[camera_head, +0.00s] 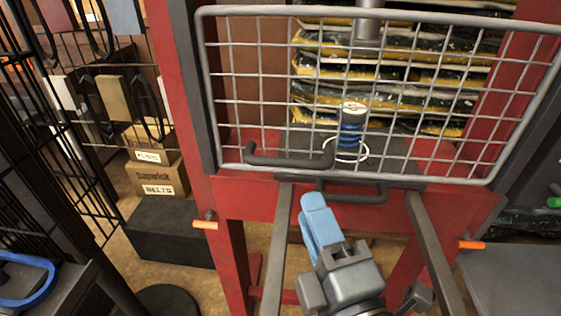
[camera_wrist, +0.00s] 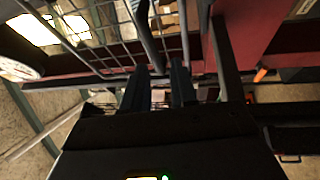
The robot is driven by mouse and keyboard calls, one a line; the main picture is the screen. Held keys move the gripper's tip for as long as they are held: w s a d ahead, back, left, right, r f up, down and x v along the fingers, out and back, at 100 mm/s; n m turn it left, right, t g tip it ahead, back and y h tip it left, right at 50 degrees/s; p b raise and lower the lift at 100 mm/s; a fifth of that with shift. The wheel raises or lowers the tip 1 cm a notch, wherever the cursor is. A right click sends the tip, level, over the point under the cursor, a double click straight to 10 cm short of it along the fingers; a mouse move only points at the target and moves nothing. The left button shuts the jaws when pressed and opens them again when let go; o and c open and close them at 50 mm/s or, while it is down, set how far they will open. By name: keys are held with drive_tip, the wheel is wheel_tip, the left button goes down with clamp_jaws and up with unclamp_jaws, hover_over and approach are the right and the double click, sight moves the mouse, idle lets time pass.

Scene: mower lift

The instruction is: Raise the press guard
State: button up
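The press guard (camera_head: 260,11) is a grey wire-mesh panel in a rounded frame, lowered across the front of the red press (camera_head: 265,197). A dark bar handle (camera_head: 290,160) sticks out at its lower left. A second dark bar (camera_head: 352,198) shows just below the guard's bottom edge. My gripper (camera_head: 313,212), with blue fingers, is in front of and below the handle, pointing up toward it. In the wrist view its two fingers (camera_wrist: 160,80) stand apart with a gap between them. A dark bar (camera_wrist: 150,35) shows beyond and between the fingertips; contact cannot be told.
Orange pegs stick out at left (camera_head: 205,225) and right (camera_head: 471,245). A black wire rack (camera_head: 70,150) and cardboard boxes (camera_head: 157,178) stand left. A grey surface (camera_head: 515,285) lies at lower right.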

sight(286, 162)
drive_tip(key=shift+n, duration=0.5)
drive_tip(key=shift+s+a+r+x, duration=0.1)
drive_tip(key=shift+a+r+x, duration=0.1)
drive_tip(key=shift+x, duration=1.4)
drive_tip(key=shift+s+a+r+x, duration=0.1)
drive_tip(key=shift+r+x, duration=0.05)
drive_tip(key=shift+x, duration=1.45)
drive_tip(key=shift+s+a+r+x, duration=0.1)
drive_tip(key=shift+a+r+x, duration=0.1)
drive_tip(key=shift+x, duration=1.4)
clamp_jaws()
